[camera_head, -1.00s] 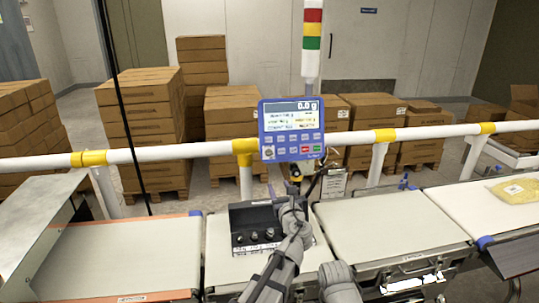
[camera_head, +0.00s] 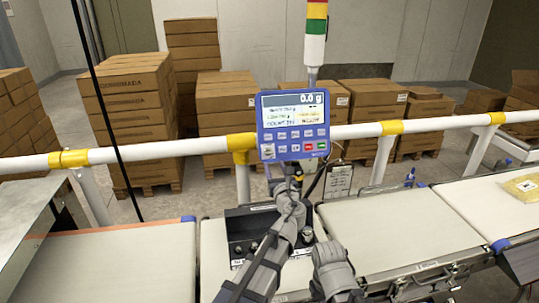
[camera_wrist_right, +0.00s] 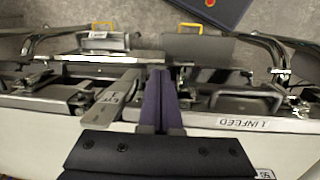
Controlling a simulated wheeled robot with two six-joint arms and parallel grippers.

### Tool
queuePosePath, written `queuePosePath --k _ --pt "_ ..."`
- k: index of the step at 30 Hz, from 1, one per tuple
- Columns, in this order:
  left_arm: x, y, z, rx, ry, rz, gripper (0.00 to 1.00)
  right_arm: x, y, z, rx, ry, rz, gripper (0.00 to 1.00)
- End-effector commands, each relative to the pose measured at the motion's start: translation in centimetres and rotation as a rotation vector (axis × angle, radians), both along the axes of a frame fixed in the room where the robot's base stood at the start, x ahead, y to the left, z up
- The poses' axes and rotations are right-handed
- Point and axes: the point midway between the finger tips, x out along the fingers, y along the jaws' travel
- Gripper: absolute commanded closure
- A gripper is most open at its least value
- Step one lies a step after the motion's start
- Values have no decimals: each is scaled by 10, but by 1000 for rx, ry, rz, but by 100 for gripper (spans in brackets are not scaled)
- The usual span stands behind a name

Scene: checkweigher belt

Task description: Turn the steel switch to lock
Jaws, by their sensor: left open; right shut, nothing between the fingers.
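The blue control panel (camera_head: 294,124) stands on the rail at the centre of the head view and reads 0.0 g. A small round steel-looking switch (camera_head: 268,152) sits at its lower left corner; its setting is too small to read. My left gripper (camera_head: 296,173) is open just below the panel's lower edge, to the right of that switch and apart from it. Its fingers are small and partly hidden by my wrist. My right gripper (camera_wrist_right: 160,90) is shut and empty in the right wrist view, pointing over the conveyor frame.
A black box with several knobs (camera_head: 245,225) stands on the belt below, partly behind my left arm. The white rail (camera_head: 355,131) runs behind it. A yellow bag (camera_head: 522,185) lies on the right belt. Stacked cartons (camera_head: 130,110) stand behind the rail.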

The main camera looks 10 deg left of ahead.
Motion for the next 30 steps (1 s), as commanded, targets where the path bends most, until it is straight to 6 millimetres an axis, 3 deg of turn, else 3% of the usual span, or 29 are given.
queuePosePath --k 18,27,30 --pt "69 28 0 0 0 1 48 0 0 0 0 0 0 100" --pt "71 30 0 0 0 0 48 0 0 0 0 0 0 100" --pt "71 30 0 0 0 0 59 0 0 0 0 0 0 100"
